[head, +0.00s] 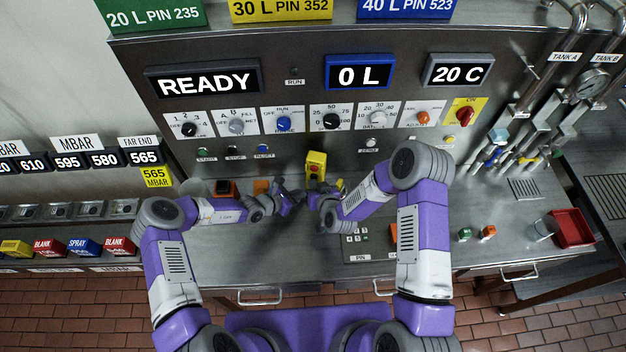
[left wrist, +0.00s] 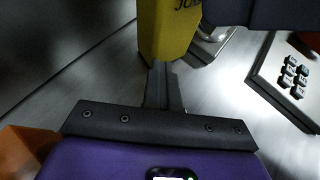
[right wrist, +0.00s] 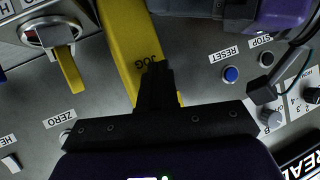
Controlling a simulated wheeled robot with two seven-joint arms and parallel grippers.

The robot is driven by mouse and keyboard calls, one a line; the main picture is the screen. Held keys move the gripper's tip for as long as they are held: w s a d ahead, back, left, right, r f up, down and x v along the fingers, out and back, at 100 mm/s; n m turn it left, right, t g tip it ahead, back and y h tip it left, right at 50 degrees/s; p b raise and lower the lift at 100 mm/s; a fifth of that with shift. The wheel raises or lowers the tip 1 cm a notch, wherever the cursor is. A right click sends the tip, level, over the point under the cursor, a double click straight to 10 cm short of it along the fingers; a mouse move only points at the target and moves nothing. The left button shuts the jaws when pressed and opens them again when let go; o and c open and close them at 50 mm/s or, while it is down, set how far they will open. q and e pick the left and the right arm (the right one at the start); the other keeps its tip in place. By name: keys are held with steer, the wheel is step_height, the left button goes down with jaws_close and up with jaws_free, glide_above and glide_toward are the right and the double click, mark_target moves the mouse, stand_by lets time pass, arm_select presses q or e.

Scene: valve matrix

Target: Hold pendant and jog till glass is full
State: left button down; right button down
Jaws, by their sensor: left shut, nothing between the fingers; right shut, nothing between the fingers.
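The yellow pendant (head: 315,164) with a red button stands upright in front of the control panel, between my two grippers. My left gripper (head: 292,197) is shut and empty; in the left wrist view its tips end at the lower part of the pendant (left wrist: 165,35). My right gripper (head: 318,197) is shut and empty; in the right wrist view its tips lie over the pendant (right wrist: 128,35) by the word JOG. Whether either gripper touches it I cannot tell. A clear glass (head: 541,230) stands at the right of the counter. The volume display (head: 359,75) reads 0 L.
The status display (head: 204,82) reads READY and the temperature display (head: 458,72) reads 20 C. A red tray (head: 571,229) is beside the glass. Knobs line the panel above the counter. Pipes and valves are at the right. A keypad (left wrist: 292,78) is near my left gripper.

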steer(key=shift+s, duration=0.1)
stand_by(0.7)
steer(key=shift+s+a, duration=0.35)
steer(key=shift+s, duration=0.55)
steer(key=shift+s+a, duration=0.25)
steer(key=shift+s, duration=0.55)
steer(key=shift+s+a, duration=0.3)
steer(key=shift+s, duration=0.5)
steer(key=shift+s+a, duration=0.25)
steer(key=shift+s, duration=0.55)
stand_by(1.1)
steer(key=s, duration=0.1)
steer(key=s+a, duration=0.1)
steer(key=s, duration=0.1)
steer(key=shift+s+a, duration=0.15)
steer(key=shift+s, duration=0.1)
steer(key=shift+w, duration=0.1)
steer(key=w+d, duration=0.3)
steer(key=w, duration=0.5)
